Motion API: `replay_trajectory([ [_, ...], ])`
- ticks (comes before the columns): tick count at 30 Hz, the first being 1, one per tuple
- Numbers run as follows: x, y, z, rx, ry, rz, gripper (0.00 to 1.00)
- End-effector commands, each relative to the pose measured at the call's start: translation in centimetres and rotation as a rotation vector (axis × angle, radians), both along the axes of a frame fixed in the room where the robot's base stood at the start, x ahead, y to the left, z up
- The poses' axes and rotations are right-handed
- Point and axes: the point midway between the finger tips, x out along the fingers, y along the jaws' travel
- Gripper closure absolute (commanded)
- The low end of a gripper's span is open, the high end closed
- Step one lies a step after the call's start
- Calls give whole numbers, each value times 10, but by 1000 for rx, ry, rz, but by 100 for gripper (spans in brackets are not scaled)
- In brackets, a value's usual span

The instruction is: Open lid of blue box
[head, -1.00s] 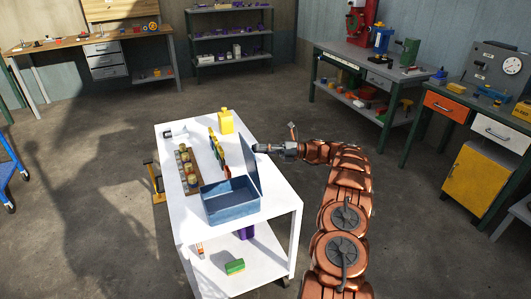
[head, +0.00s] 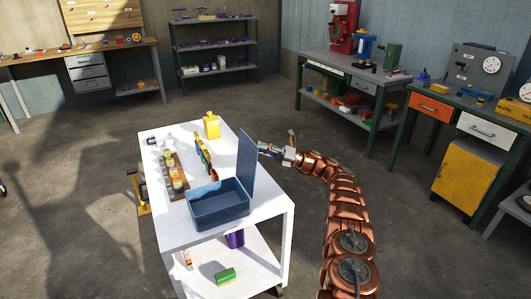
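The blue box (head: 219,204) stands near the front of the white table, and its inside shows empty. Its lid (head: 246,165) stands upright along the box's right side. My gripper (head: 263,148) is just right of the lid's upper part, at the table's right edge. It seems close to or touching the lid's outer face; I cannot tell which. Its fingers are too small to show whether they are open or shut.
The white table (head: 268,212) also bears a yellow bottle (head: 211,126), a tray of jars (head: 174,178) and a row of coloured items (head: 203,151). A green block (head: 225,276) lies on its lower shelf.

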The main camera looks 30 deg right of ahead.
Motion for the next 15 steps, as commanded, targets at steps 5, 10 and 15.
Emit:
replay_trajectory([
  [5, 3, 6, -4, 14, 2, 13, 100],
  [10, 3, 7, -3, 16, 2, 16, 100],
  [15, 3, 7, -3, 16, 2, 16, 100],
])
